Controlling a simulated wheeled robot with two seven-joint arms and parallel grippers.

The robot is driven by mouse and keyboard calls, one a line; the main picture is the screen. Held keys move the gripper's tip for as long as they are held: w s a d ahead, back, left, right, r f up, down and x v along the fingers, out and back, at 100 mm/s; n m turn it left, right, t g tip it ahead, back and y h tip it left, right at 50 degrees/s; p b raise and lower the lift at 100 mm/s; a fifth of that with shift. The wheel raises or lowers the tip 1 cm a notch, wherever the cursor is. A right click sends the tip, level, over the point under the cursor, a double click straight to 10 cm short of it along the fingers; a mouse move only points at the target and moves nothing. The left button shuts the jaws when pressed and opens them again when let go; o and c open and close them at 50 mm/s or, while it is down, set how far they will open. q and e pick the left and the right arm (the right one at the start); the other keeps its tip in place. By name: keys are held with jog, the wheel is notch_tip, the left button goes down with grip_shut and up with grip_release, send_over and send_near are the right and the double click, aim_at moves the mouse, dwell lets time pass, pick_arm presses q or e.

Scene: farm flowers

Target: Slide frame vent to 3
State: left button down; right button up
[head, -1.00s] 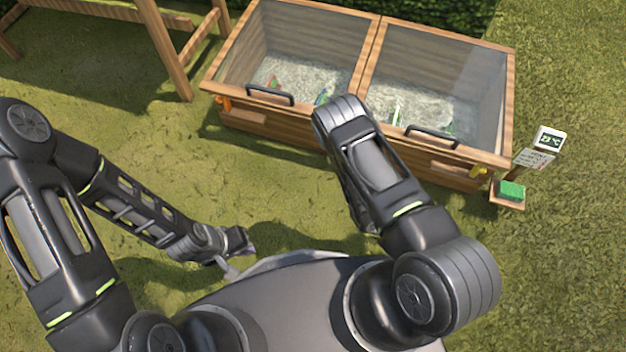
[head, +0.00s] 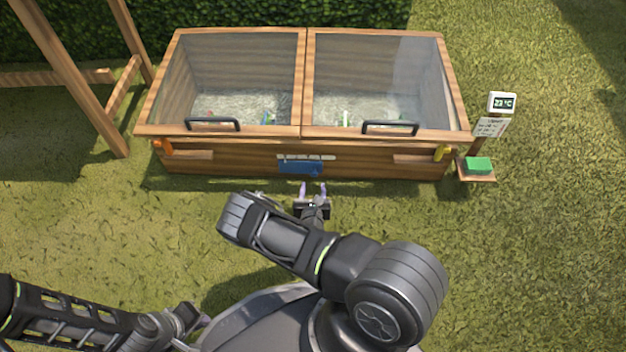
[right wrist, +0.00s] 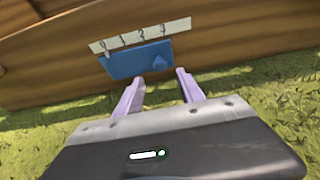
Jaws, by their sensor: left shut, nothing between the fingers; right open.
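The frame vent is a blue sliding plate (head: 300,167) on the front wall of the wooden cold frame, below the middle post. A pale scale strip (right wrist: 140,36) with small marks and digits runs just above the plate. My right gripper (head: 312,190) is open and empty, just in front of the vent. My left gripper (head: 194,318) is shut and empty, low over the grass.
The cold frame (head: 225,160) has two glazed lids with black handles (head: 390,128). An orange latch (head: 162,146) and a yellow latch (head: 442,153) sit at its ends. A 23 °C display (head: 502,102) and green block (head: 478,165) stand right. Wooden posts (head: 80,90) stand left. Front grass is clear.

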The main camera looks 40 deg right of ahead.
aim_at(314, 176)
jog(key=b+x, duration=0.2)
jog(key=x, duration=0.3)
jog(key=shift+w+d+f+b, duration=0.1)
jog(key=shift+f+b, duration=0.1)
jog(key=shift+b, duration=0.1)
jog(key=shift+w+d, duration=0.35)
jog(key=shift+w, duration=0.1)
grip_shut()
jog(key=shift+f, duration=0.1)
dwell(0.7)
